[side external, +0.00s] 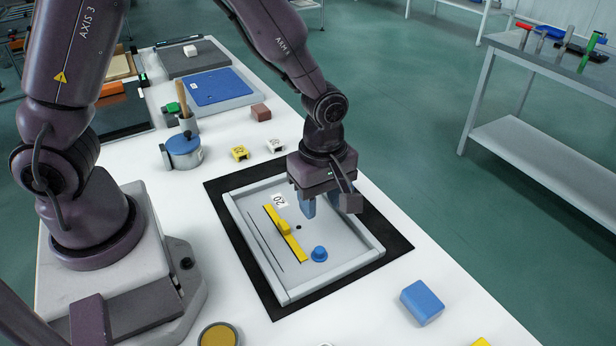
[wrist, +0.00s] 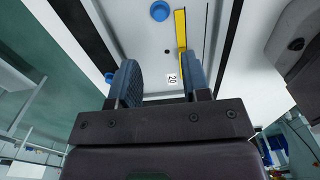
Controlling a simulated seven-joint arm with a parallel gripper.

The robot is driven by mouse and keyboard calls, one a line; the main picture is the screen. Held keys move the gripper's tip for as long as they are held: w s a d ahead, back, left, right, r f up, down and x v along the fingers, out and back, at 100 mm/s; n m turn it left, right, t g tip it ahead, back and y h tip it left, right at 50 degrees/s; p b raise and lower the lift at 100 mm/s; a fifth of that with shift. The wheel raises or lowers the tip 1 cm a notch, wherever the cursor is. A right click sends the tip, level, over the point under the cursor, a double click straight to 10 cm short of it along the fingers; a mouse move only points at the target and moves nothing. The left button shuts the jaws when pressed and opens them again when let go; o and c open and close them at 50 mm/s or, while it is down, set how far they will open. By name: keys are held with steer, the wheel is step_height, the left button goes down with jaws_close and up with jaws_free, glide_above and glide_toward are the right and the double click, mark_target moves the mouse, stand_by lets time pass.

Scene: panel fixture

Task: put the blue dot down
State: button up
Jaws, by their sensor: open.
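The blue dot (side external: 319,254) is a small round blue knob on the grey panel (side external: 346,255), near its front right part. In the wrist view the blue dot (wrist: 160,11) is at the top edge, beyond the fingertips. My gripper (side external: 330,208) is open and empty above the back right part of the panel, apart from the blue dot. Its two fingers (wrist: 160,62) show wide apart in the wrist view. Whether the dot is pressed in or raised is too small to tell.
A yellow bar (side external: 294,244) with a raised grip, a thin slot, a small black spot (side external: 298,227) and a "20" label (side external: 280,201) are on the panel. Raised rims surround it. A blue block (side external: 422,302) lies front right.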

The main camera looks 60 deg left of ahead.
steer(key=s+a+r+m+t, duration=0.2)
steer(key=s+r+m, duration=0.4)
steer(key=r+m, duration=0.3)
steer(key=s+a+r+m+t, duration=0.3)
steer(key=s+a+r+m, duration=0.2)
steer(key=r, duration=0.8)
steer(key=s+m, duration=0.2)
steer(key=m, duration=0.2)
steer(key=shift+t, duration=0.3)
